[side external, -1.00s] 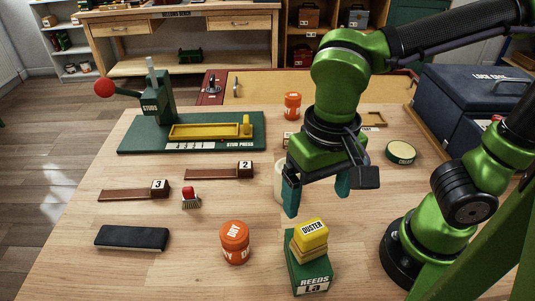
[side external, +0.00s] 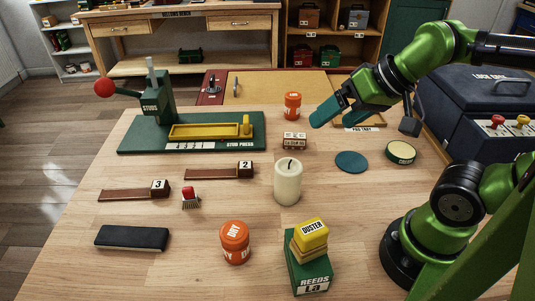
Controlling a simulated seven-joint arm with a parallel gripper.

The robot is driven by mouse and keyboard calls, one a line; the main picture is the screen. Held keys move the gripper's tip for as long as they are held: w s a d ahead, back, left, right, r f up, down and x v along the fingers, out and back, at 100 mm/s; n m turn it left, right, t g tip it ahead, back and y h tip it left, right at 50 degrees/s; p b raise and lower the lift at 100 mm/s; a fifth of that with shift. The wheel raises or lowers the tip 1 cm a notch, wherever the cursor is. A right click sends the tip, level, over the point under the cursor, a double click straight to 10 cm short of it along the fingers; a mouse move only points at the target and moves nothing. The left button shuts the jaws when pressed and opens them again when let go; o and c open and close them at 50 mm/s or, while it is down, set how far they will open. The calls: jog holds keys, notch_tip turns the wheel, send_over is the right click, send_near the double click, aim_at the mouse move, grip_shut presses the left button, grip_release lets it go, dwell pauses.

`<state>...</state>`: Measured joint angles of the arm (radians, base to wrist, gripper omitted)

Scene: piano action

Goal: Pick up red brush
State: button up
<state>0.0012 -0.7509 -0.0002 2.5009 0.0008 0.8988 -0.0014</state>
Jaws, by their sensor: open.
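The red brush (side external: 190,197) is small, with a red top and pale bristles facing down.
A cream candle (side external: 288,181), an orange jar (side external: 235,242) and a green reeds box (side external: 307,271) with a yellow duster block (side external: 310,235) stand right of the brush. A black bar (side external: 132,237) lies front left. The green stub press (side external: 135,138) is behind.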

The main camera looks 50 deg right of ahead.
dwell(0.4)
jog(key=c, duration=0.7)
jog(key=n+g+y, duration=0.2)
jog(key=n+g, duration=0.2)
jog(key=n, duration=1)
send_near(191, 188)
jog(key=shift+h, duration=0.3)
jog(key=x, duration=1.2)
jog(key=shift+w+a+f, duration=0.1)
jog(key=shift+a+f, duration=0.15)
jog(key=shift+a, duration=0.1)
